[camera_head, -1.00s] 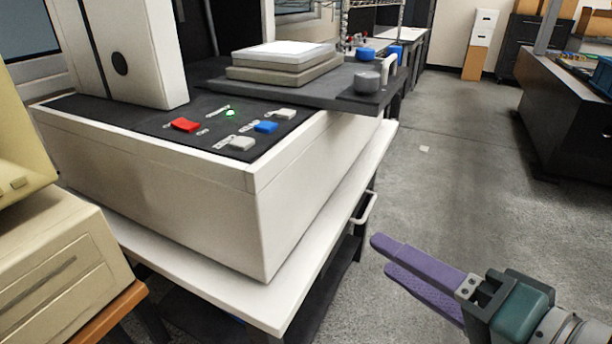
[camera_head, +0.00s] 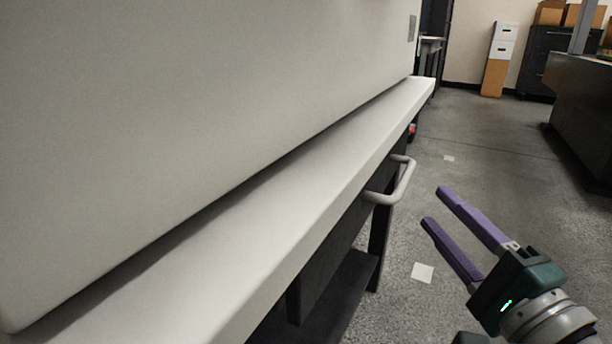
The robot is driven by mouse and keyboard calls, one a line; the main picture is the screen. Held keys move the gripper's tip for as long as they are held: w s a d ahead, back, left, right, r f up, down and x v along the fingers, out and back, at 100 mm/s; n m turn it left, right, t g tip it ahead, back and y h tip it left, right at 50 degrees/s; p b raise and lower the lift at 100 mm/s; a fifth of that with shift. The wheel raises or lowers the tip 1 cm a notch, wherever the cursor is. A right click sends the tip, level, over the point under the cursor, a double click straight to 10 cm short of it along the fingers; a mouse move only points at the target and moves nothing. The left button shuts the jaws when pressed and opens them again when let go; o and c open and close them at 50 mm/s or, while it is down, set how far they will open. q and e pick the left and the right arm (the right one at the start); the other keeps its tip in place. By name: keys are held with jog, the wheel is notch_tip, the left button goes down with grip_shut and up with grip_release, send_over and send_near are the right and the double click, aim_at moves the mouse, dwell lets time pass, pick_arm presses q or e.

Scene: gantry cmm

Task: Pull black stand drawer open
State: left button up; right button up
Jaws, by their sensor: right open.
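The black stand drawer (camera_head: 335,262) sits under the white tabletop (camera_head: 285,205) of the stand. Its light grey bar handle (camera_head: 402,184) sticks out to the right, and the drawer looks shut. My right gripper (camera_head: 433,205) is open and empty, with two purple fingers apart. It is right of the handle and lower in the picture, and does not touch it. My left gripper is not in view.
A large white machine body (camera_head: 190,110) stands on the tabletop and fills the upper left. Open grey floor (camera_head: 480,160) lies right of the stand. A dark bench (camera_head: 590,115) stands at the far right, with white and brown boxes (camera_head: 500,50) at the back.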

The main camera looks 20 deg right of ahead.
aim_at(406, 174)
jog(key=w, duration=0.3)
jog(key=w+b, duration=0.1)
jog(key=w, duration=0.1)
jog(key=w+r+b, duration=0.1)
jog(key=w, duration=0.2)
jog(key=shift+w+d+r, duration=0.1)
jog(key=shift+w+d, duration=0.15)
jog(key=shift+w, duration=0.1)
grip_shut()
dwell(0.9)
